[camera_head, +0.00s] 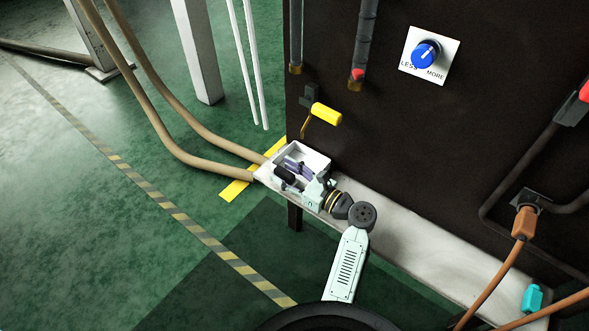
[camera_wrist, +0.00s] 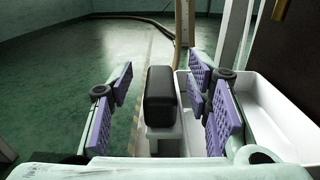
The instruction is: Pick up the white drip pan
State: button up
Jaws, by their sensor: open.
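The white drip pan (camera_head: 318,157) is an open box at the left end of the ledge. In the wrist view the pan (camera_wrist: 282,122) fills the right side, with its inside showing. A black block like a handle (camera_wrist: 160,98) stands on a white base beside the pan's left wall. My gripper (camera_wrist: 163,80) is open, with purple pads on either side of this block and gaps to both. The right finger overlaps the pan's near-left part in view. In the head view my gripper (camera_head: 297,170) is over the pan and hides part of it.
The pale ledge (camera_head: 420,238) runs along the dark machine wall (camera_head: 430,140). A yellow-handled crank (camera_head: 325,114) sticks out above the pan. Tan hoses (camera_head: 180,150) run to the ledge's left end. A blue knob (camera_head: 425,54) is higher up. Open green floor lies left.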

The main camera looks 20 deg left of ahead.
jog(key=shift+w+a, duration=0.1)
jog(key=shift+a, duration=0.2)
jog(key=shift+c, duration=0.2)
grip_shut()
